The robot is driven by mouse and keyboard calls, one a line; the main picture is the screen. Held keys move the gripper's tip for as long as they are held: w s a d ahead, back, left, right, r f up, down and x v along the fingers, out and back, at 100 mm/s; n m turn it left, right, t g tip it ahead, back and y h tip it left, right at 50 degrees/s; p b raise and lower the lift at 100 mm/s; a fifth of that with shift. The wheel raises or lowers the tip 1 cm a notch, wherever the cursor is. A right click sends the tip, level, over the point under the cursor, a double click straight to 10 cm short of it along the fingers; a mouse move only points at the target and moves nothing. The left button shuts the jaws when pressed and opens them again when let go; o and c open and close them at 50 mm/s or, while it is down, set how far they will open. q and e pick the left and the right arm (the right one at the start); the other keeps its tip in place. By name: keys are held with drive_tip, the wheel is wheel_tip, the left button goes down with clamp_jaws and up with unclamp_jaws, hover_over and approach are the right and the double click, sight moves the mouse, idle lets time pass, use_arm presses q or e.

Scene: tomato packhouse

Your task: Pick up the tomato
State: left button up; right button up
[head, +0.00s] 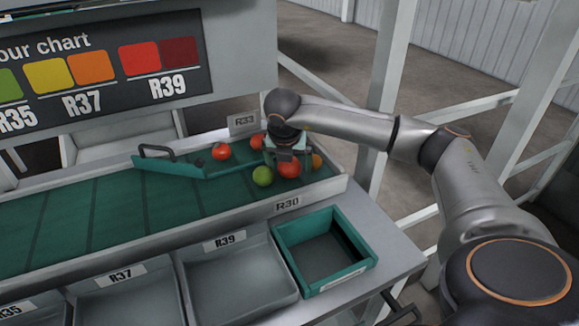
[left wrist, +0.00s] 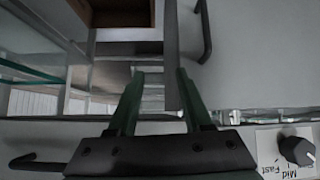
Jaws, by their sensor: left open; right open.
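Several tomatoes lie at the right end of the green belt (head: 113,213) in the head view: a red one (head: 221,151) by the teal bar, a red one (head: 257,141) behind, a green one (head: 262,176) in front, a red one (head: 289,170) and an orange one (head: 316,161) at the right. My right gripper (head: 286,158) is open, pointing down over the front red tomato and partly hiding it. Contact cannot be made out. My left gripper (left wrist: 164,76) is open and empty in the left wrist view, away from the tomatoes.
A teal diverter bar (head: 168,169) crosses the belt. A teal crate (head: 325,283) stands empty in front, beside grey bins labelled R39 (head: 240,283) and R37 (head: 128,300). A colour chart board (head: 100,70) stands behind. A control knob (left wrist: 297,151) shows in the left wrist view.

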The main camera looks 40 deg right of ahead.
drive_tip(key=c, duration=0.9)
drive_tip(key=shift+o, duration=0.2)
drive_tip(key=shift+r, duration=0.1)
